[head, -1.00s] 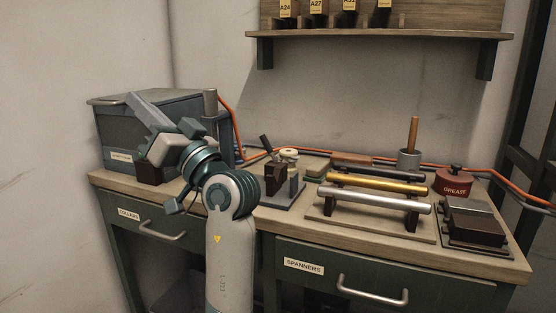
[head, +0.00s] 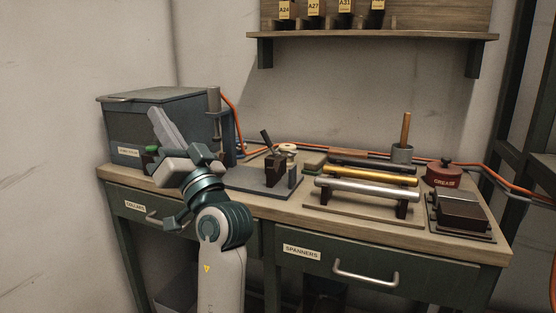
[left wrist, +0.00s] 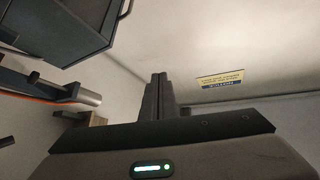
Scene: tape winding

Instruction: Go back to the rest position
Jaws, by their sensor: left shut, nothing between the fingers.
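My left gripper (head: 156,112) is raised at the left end of the workbench (head: 365,226). Its fingers point up and to the left, in front of the grey-green metal box (head: 170,100). In the left wrist view the two fingers (left wrist: 158,82) stand together, with nothing seen between them and the pale wall behind. My left forearm rises in front of the bench drawers and hides part of them. My right gripper is not in the head view.
A clamp stand (head: 276,172), a rack with a silver rod (head: 365,189) and a yellow rod (head: 370,174), and a red grease tin (head: 443,174) stand on the bench. A shelf (head: 370,37) hangs above. An orange hose (head: 228,108) runs behind.

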